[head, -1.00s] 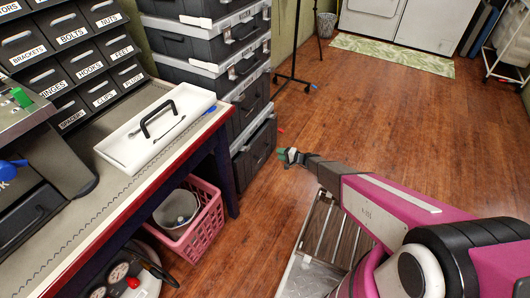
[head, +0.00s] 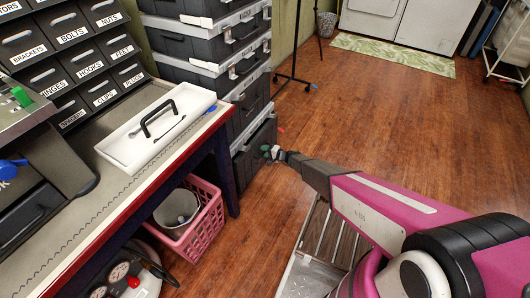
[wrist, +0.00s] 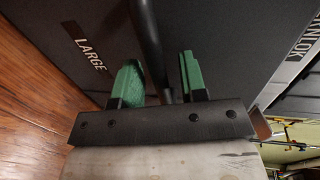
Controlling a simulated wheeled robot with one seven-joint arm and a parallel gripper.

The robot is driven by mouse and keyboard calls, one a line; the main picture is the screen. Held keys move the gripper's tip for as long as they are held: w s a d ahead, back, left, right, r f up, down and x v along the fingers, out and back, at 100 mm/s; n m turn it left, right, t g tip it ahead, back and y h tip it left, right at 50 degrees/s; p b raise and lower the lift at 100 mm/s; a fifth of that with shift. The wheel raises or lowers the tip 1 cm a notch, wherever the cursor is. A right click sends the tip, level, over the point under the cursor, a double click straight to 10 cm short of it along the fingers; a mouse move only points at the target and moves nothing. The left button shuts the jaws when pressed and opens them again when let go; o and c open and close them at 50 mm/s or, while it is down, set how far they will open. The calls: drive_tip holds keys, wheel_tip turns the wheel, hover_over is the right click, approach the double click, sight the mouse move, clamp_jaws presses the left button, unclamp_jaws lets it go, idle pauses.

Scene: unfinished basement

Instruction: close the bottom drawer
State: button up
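The bottom drawer (head: 243,168) is the lowest dark grey unit of the stack beside the workbench. It appears to stand out a little from the units above; how far it is open is hard to tell. In the wrist view its dark front (wrist: 60,20) bears the label "LARGE", and a dark bar handle (wrist: 148,40) runs between my green fingers. My gripper (head: 270,153) is at the drawer's front. In the wrist view my gripper (wrist: 160,82) is open around the handle, with a gap beside the right finger. Contact with the front cannot be made out.
The workbench (head: 110,190) stands left, with a white tray (head: 155,135) on top and a pink basket (head: 205,225) beneath. A black stand (head: 296,50) is behind the stack.

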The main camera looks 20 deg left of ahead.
clamp_jaws()
drive_tip(key=x, duration=0.2)
drive_tip(key=r+x, duration=0.1)
drive_tip(key=x, duration=0.1)
drive_tip(key=shift+a+f, duration=0.1)
drive_tip(key=shift+a, duration=0.1)
unclamp_jaws()
drive_tip(key=w+v, duration=0.1)
drive_tip(key=v, duration=0.9)
drive_tip(key=shift+s+d, duration=0.35)
drive_tip(key=shift+s, duration=0.15)
